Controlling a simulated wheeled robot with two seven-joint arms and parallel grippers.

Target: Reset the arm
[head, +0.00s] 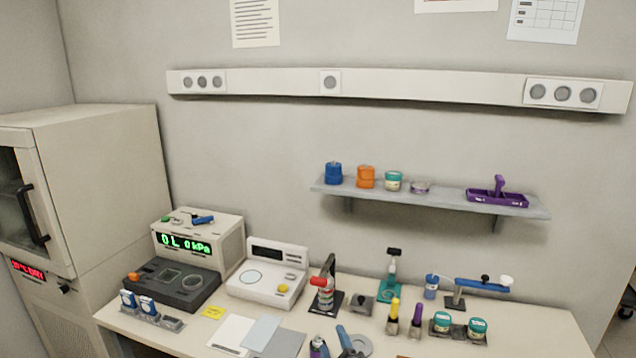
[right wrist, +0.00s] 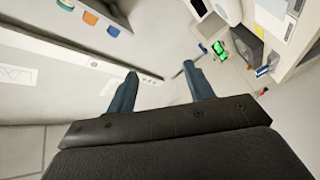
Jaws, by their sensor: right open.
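My right gripper (right wrist: 160,72) shows in the right wrist view with its two blue-grey fingers spread wide apart. Nothing is between the fingers, and they touch nothing that I can see. Behind them are the pale wall and the long socket rail (right wrist: 100,62). In the head view I cannot clearly make out the right gripper; a blue slanted piece (head: 345,339) at the bottom edge is too small to identify for sure. My left gripper is not in view.
The bench (head: 400,345) holds a display box (head: 199,246), a white instrument (head: 267,277), a dark block (head: 170,286) and several small tools and jars. A wall shelf (head: 440,198) carries jars and a purple tray (head: 497,196). A tall cabinet (head: 100,190) stands left. The wall between rail and shelf is clear.

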